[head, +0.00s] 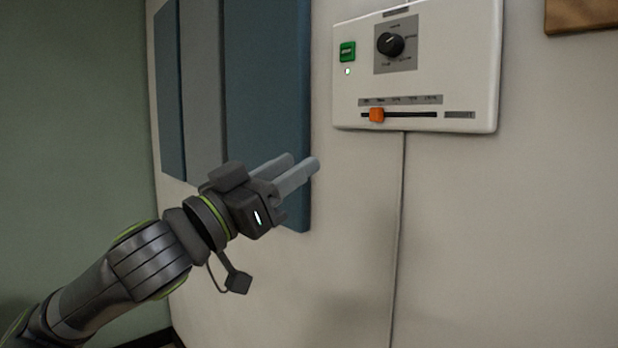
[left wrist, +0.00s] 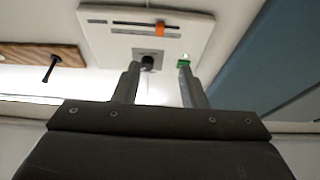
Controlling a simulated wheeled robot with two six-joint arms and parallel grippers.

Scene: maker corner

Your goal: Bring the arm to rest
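My left arm comes in from the lower left in the head view. Its gripper (head: 301,162) points up and to the right, with two grey fingers apart and nothing between them. In the left wrist view the gripper (left wrist: 158,68) also shows its fingers spread and empty. The white control panel (head: 464,60) is on the wall, up and right of the fingertips and apart from them in the head view. It has a black knob (head: 390,44), a green button (head: 347,52) and an orange slider (head: 377,115) near the left of its slot. My right gripper is not in view.
Blue and grey wall panels (head: 262,80) stand behind the left gripper. A cable (head: 398,220) runs down from the control panel. A wooden board (left wrist: 30,56) with a black peg (left wrist: 50,68) shows in the left wrist view. The wall at lower right is bare.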

